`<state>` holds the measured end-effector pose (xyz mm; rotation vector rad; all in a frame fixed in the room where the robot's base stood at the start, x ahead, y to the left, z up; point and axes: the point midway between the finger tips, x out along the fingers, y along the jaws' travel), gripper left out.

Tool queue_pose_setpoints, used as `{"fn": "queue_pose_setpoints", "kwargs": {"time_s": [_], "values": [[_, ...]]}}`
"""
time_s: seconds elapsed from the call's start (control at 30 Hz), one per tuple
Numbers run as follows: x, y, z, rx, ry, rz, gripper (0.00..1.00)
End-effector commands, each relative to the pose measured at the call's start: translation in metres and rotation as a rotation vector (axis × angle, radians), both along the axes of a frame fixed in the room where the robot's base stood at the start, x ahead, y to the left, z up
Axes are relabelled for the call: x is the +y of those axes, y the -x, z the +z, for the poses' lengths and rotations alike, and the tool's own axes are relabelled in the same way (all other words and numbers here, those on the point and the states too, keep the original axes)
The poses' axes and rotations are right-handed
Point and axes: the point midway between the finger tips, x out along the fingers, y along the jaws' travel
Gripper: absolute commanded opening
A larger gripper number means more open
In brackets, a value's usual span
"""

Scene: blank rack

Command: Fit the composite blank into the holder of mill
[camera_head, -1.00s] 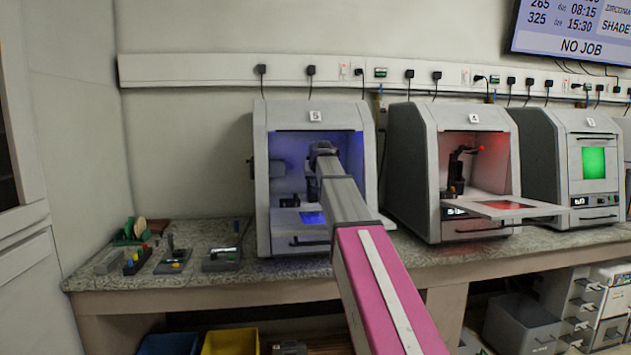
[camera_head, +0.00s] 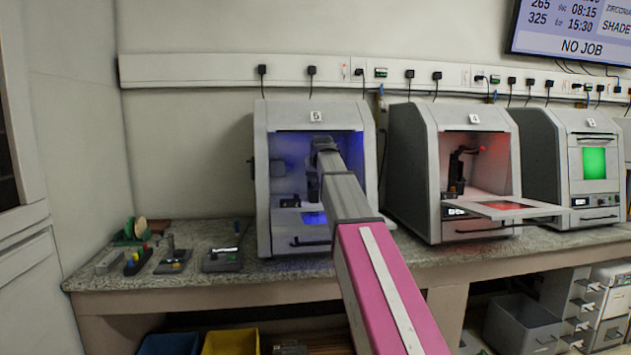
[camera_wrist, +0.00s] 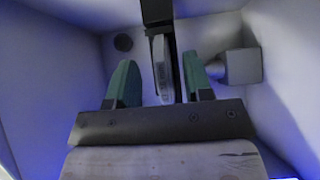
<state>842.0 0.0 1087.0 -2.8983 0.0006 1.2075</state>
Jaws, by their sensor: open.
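In the wrist view, my gripper (camera_wrist: 160,66) has two green fingers spread apart. A thin grey disc, which looks like the composite blank (camera_wrist: 161,72), stands edge-on between them, with a visible gap on each side. Its far end meets a dark upright part, which looks like the holder (camera_wrist: 157,14); how firmly it sits there I cannot tell. In the head view, my arm reaches into the open, blue-lit mill marked 5 (camera_head: 264,215). There the arm hides the fingers, blank and holder.
Pale mill walls close in around my gripper, with a grey block (camera_wrist: 243,66) at its right. Mill 4 (camera_head: 425,200), red-lit, stands open at the right with its tray out. Small fixtures (camera_head: 173,262) and upright discs (camera_head: 140,230) are on the counter at the left.

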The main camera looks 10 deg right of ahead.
Motion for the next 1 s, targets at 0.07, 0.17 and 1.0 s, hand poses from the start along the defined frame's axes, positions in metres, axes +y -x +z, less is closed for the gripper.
{"fn": "queue_pose_setpoints", "kwargs": {"time_s": [0.07,0.17,1.0], "values": [[0.000,0.014,0.012,-0.002,0.000,0.000,0.47],[0.000,0.027,0.025,-0.002,0.000,0.000,0.47],[0.000,0.056,0.056,0.000,0.000,0.000,0.47]]}}
